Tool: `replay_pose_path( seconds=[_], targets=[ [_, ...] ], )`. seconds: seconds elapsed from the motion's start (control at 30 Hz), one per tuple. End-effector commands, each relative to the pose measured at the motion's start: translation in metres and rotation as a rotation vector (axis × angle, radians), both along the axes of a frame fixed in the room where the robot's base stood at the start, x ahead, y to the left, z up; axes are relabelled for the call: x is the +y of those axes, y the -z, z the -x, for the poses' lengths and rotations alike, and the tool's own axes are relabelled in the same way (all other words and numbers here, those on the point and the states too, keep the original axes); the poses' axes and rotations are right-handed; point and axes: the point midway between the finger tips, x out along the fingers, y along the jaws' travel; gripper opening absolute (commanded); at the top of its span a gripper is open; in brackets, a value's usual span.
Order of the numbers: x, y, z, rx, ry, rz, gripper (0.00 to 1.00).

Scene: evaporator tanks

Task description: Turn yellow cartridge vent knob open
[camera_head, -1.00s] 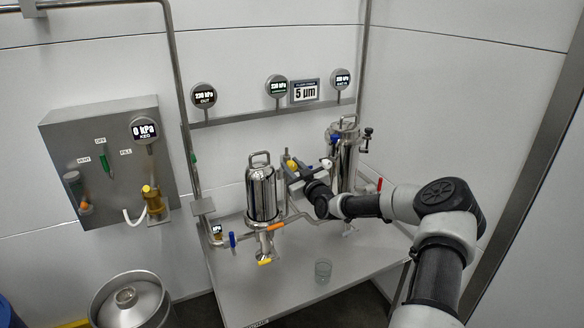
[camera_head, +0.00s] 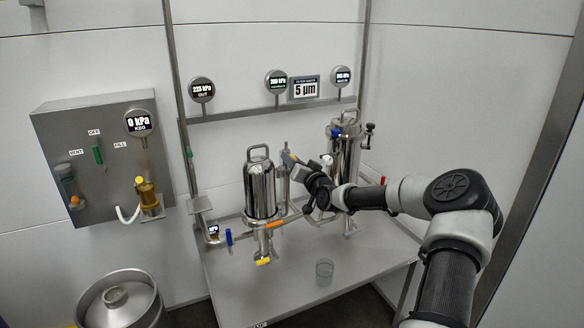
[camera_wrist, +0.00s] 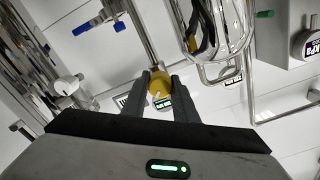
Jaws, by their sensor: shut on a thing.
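The yellow vent knob (camera_wrist: 160,86) shows in the wrist view between the two dark fingers of my gripper (camera_wrist: 160,92). The fingers are shut on it, one on each side. A light pointer mark shows on the knob's face. In the head view my gripper (camera_head: 291,159) is at the top of a thin steel post, just right of the left steel filter housing (camera_head: 261,190). The knob is mostly hidden there by my gripper, and its turn angle cannot be told.
A second steel housing (camera_head: 343,160) stands close behind my wrist. Several gauges line the rail above, with a 5 µm sign (camera_head: 304,87). A small glass (camera_head: 324,269) stands on the steel table (camera_head: 290,290). A keg (camera_head: 118,300) and valve panel (camera_head: 95,165) are at left.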

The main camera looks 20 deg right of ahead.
Motion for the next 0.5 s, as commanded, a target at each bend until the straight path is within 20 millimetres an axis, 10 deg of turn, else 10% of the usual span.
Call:
replay_pose_path(
  seconds=[0.5],
  targets=[
    [-0.0014, 0.0041, 0.0006, 0.018, 0.0, -0.484, 0.04]
  ],
)
